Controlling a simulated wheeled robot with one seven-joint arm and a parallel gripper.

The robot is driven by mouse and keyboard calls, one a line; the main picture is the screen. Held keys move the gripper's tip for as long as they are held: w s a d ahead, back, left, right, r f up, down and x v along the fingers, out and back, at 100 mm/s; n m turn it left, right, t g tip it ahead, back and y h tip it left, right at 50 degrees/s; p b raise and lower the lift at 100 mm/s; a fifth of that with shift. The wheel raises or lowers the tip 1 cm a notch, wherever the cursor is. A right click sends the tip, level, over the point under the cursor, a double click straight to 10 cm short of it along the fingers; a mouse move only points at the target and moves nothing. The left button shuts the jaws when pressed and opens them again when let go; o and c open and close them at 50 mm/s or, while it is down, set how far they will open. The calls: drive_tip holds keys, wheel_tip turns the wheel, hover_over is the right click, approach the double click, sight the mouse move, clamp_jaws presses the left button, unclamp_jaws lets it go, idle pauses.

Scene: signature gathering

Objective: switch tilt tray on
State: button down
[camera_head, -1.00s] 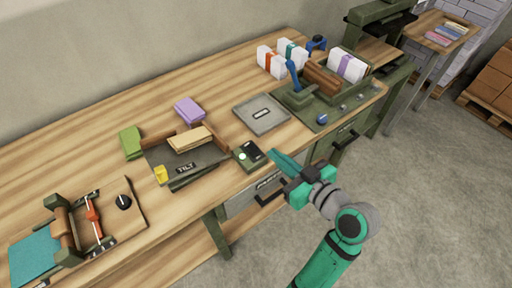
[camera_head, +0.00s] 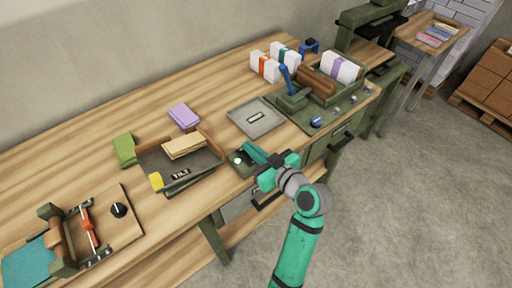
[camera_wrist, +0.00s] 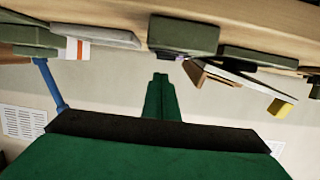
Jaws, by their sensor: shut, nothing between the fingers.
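The tilt tray (camera_head: 205,178) is a dark tray with wooden walls, a TILT label and a yellow tab (camera_head: 156,181) at its front left corner. A tan stack of papers (camera_head: 184,146) lies in it. To its right, at the table's front edge, sits a small dark green switch box (camera_head: 236,168) with a lit pale round spot. My gripper (camera_head: 250,149) is shut and empty, its fingers over the box in the head view and hiding part of its top. In the wrist view my fingers (camera_wrist: 160,80) point toward a dark green box (camera_wrist: 183,36); they look apart from it.
A grey pad (camera_head: 238,122) and a green station with a blue lever (camera_head: 286,80) stand to the right. A purple pad (camera_head: 184,116) and a green block (camera_head: 124,150) lie behind the tray. A board with a black knob (camera_head: 119,210) is at the left. Drawer handles protrude below the front edge.

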drive_tip(key=shift+f, duration=0.75)
